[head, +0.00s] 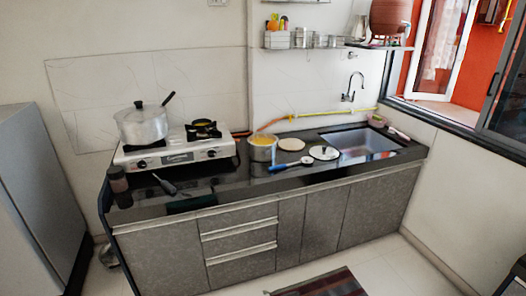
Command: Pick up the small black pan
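A small black pan-like thing (203,129) sits on the right burner of the silver gas stove (180,153). It is small and dark, and I cannot clearly tell its rim from the burner grate. Another dark item with a handle (165,184) lies on the black countertop in front of the stove; I cannot tell whether it is a pan or a utensil. Neither of my grippers shows in the head view.
A large lidded pot (142,126) stands on the left burner. A steel pot (262,150), flat round discs and a blue-handled utensil (284,166) lie right of the stove, before the sink (362,142). A dark jar (118,182) stands near the counter's left end.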

